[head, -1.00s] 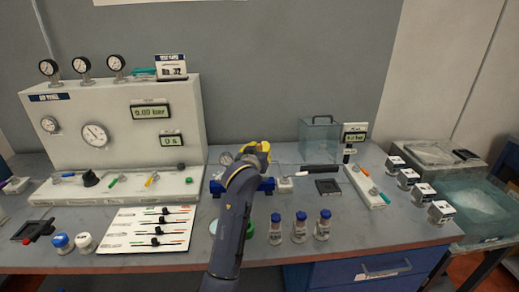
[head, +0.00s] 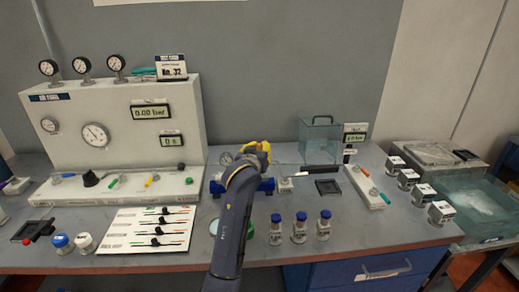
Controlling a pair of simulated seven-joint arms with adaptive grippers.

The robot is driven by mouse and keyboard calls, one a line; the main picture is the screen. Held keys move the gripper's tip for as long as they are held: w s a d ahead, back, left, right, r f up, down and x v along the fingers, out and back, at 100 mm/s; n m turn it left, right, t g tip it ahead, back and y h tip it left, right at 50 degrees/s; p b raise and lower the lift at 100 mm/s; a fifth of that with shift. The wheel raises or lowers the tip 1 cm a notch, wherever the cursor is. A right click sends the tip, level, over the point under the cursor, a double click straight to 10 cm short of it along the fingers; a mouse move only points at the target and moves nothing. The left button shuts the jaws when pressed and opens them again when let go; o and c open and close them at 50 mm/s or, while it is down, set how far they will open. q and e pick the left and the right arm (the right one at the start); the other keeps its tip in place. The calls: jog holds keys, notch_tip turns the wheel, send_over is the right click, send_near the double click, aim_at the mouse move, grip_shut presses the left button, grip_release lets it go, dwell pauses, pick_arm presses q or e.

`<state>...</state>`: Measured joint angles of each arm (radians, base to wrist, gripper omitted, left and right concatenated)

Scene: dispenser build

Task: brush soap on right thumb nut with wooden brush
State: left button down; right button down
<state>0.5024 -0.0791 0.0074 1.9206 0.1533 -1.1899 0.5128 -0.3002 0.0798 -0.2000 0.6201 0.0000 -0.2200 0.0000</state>
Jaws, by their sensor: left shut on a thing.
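My left gripper (head: 258,158) is at the middle of the bench, above and behind the blue fixture (head: 268,185). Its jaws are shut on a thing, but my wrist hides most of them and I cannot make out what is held. A yellow part shows at the gripper's end. The fixture is partly covered by my arm, and a small round gauge (head: 226,159) stands at its left. I cannot make out the right thumb nut, the wooden brush or any soap. My right gripper is not in view.
Several blue-capped vials (head: 299,229) stand right of my arm near the front edge. A black-handled tool (head: 318,170) lies behind them. A grey test panel (head: 160,115) fills the left back. A clear box (head: 319,142) stands at the back. Small boxes (head: 409,179) line the right.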

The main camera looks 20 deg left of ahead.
pick_arm(q)
jog(key=shift+s+d, duration=0.15)
jog(key=shift+s, duration=0.2)
jog(key=shift+w+a, duration=0.2)
jog(key=shift+w, duration=0.3)
jog(key=shift+s+d+f, duration=0.15)
jog(key=shift+s, duration=0.1)
jog(key=shift+s+d, duration=0.1)
jog(key=shift+s, duration=0.15)
dwell(0.3)
notch_tip(320, 180, up, 6)
dwell(0.7)
dwell(0.5)
